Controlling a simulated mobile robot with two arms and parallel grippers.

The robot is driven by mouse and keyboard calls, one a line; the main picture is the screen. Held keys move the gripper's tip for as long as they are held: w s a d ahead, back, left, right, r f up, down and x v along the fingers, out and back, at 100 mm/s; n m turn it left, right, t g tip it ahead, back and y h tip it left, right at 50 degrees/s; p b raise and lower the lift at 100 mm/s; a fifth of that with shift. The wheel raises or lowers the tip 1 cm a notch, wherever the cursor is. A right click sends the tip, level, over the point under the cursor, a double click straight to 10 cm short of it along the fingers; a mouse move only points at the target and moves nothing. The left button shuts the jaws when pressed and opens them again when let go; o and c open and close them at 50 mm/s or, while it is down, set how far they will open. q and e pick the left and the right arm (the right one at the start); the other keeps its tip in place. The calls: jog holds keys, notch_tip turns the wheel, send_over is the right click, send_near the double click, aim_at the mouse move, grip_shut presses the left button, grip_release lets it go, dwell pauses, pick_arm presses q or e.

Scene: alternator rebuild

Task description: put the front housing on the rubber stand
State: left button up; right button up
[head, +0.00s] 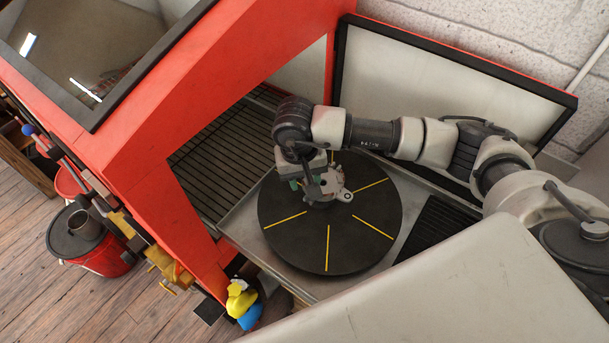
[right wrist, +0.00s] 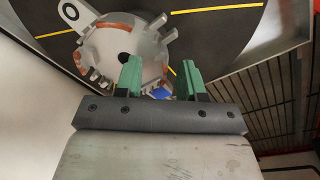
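The front housing (right wrist: 112,42) is a silver-grey metal piece with a dark centre hole, notched edge and mounting ears. It lies on a round black turntable (head: 328,250) with yellow lines; it also shows in the head view (head: 344,195), partly hidden by my right gripper. My right gripper (right wrist: 159,80) has green fingers spread apart, close beside the housing's edge. I cannot tell whether they touch it. In the head view the right gripper (head: 312,190) is over the turntable. I cannot make out a separate rubber stand. My left gripper is out of view.
The turntable sits in a metal tray at the opening of a red cabinet (head: 170,90), with a slatted grate (head: 225,150) inside. An open white panel (head: 440,95) stands behind my right arm. A red bucket (head: 108,258) and yellow and blue bottles (head: 242,300) are at the left.

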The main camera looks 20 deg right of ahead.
jog(key=shift+r, duration=0.2)
notch_tip(320, 180, up, 12)
jog(key=a+b, duration=0.1)
jog(key=b, duration=0.3)
jog(key=shift+w+a, duration=0.15)
jog(key=shift+f, duration=0.2)
